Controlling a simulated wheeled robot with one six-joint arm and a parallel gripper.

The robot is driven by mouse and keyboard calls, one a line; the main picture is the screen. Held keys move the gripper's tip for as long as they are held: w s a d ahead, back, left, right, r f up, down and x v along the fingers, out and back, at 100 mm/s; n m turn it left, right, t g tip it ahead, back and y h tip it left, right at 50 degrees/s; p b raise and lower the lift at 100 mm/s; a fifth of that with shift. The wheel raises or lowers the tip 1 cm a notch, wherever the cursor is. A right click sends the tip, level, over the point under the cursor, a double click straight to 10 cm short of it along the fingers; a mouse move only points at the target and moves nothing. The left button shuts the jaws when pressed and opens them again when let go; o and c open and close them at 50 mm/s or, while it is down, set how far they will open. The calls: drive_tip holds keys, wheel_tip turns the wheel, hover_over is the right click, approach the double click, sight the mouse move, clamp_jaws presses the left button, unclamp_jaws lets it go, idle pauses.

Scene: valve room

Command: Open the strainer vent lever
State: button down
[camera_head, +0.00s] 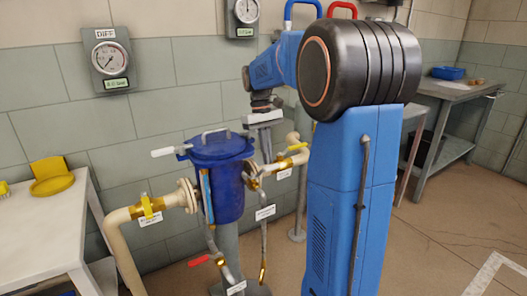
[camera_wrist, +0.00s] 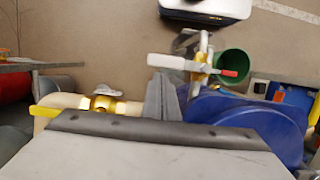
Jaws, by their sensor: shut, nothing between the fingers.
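The strainer is a blue vessel (camera_head: 229,190) with a blue lid (camera_head: 216,150) and a pale bar handle on top. A white lever (camera_head: 164,152), which looks like the vent lever, sticks out at the lid's left edge. In the wrist view the blue lid (camera_wrist: 250,118) is at right, and a white lever (camera_wrist: 168,62) with brass fittings lies beyond the fingers. My gripper (camera_head: 266,145) is just right of the lid, pointing down, apart from the white lever. Its grey fingers (camera_wrist: 162,98) are together and empty. Whether they touch the lid is unclear.
Yellow-handled brass valves sit on the left pipe (camera_head: 149,206) and right pipe (camera_head: 290,151). A red-handled lever (camera_head: 199,260) hangs below the vessel. A green bucket (camera_wrist: 232,63) shows in the wrist view. A white table (camera_head: 40,225) stands left; a workbench (camera_head: 450,92) stands right.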

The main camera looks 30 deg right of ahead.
sight(274, 165)
drive_tip(key=shift+s+d+m, duration=0.1)
drive_tip(key=shift+s+m, duration=0.35)
drive_tip(key=shift+m, duration=0.05)
idle(0.4)
drive_tip(key=shift+s+d+m+y, duration=0.2)
drive_tip(key=shift+s+m+y, duration=0.2)
drive_tip(key=shift+s+m, duration=0.85)
drive_tip(key=s+m, duration=0.1)
drive_tip(key=m, duration=0.1)
drive_tip(key=s+a+m+t+y, duration=0.1)
drive_tip(key=s+m, duration=0.1)
drive_tip(key=m, duration=0.1)
drive_tip(key=s+a+m, duration=0.1)
drive_tip(key=s+m, duration=0.1)
drive_tip(key=m, duration=0.1)
drive_tip(key=shift+m, duration=0.25)
drive_tip(key=s+a+m, duration=0.1)
drive_tip(key=a+m+t, duration=0.1)
drive_tip(key=m, duration=0.1)
drive_tip(key=s+a+m, duration=0.1)
drive_tip(key=m, duration=0.1)
drive_tip(key=shift+s+a+t+y, duration=0.3)
drive_tip(key=shift+t+y, duration=0.1)
drive_tip(key=shift+a, duration=0.1)
